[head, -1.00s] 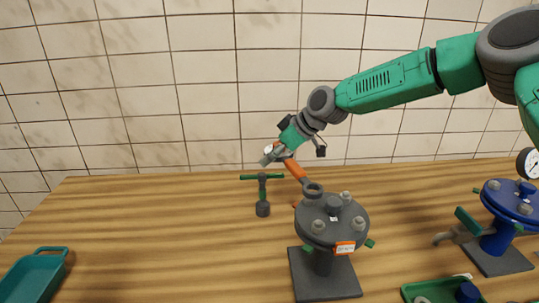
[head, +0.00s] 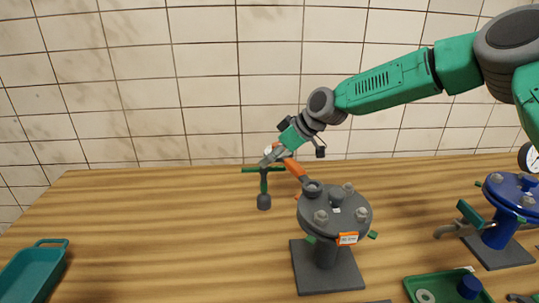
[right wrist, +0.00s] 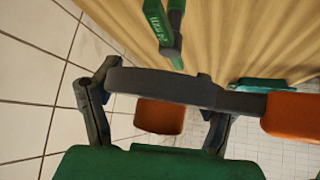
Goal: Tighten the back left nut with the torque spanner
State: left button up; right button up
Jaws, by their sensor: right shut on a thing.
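The torque spanner has an orange grip (head: 293,167) and a dark shaft. Its ring end (head: 313,187) sits at the back left nut of the grey round flange (head: 335,213), and hides that nut. Other nuts show on the flange, such as the front left one (head: 320,217). My right gripper (head: 271,154) is shut on the spanner near the end of its handle, behind and left of the flange. In the right wrist view the dark spanner bar (right wrist: 165,84) crosses between my fingers. My left gripper is not in view.
A green T-handled tool (head: 264,187) stands left of the spanner. A blue flanged pipe (head: 496,232) stands at the right. A green tray (head: 412,285) with small parts is at the front right, and a teal tray (head: 28,281) at the front left. The table's middle left is clear.

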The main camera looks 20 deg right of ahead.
jog(key=shift+f, duration=0.15)
jog(key=shift+f, duration=0.2)
jog(key=s+d+m+t+h+p, duration=0.1)
jog(key=s+d+m+h+p, duration=0.1)
jog(key=d, duration=0.5)
jog(key=s+d+m+t+h+p, duration=0.1)
jog(key=s+d+m+h+p, duration=0.2)
jog(key=d+m+p, duration=0.4)
jog(key=shift+d+m+t+h, duration=0.3)
jog(key=shift+d+m+h, duration=0.1)
jog(key=shift+d+h, duration=0.25)
dwell(0.9)
jog(key=shift+a, duration=0.2)
jog(key=shift+w+a+f+n+b, duration=0.1)
jog(key=shift+w+a+n+b, duration=0.2)
jog(key=shift+w+a+n, duration=0.1)
jog(key=shift+w+a+n+y, duration=0.3)
jog(key=shift+a+y, duration=0.05)
jog(key=shift+y, duration=0.1)
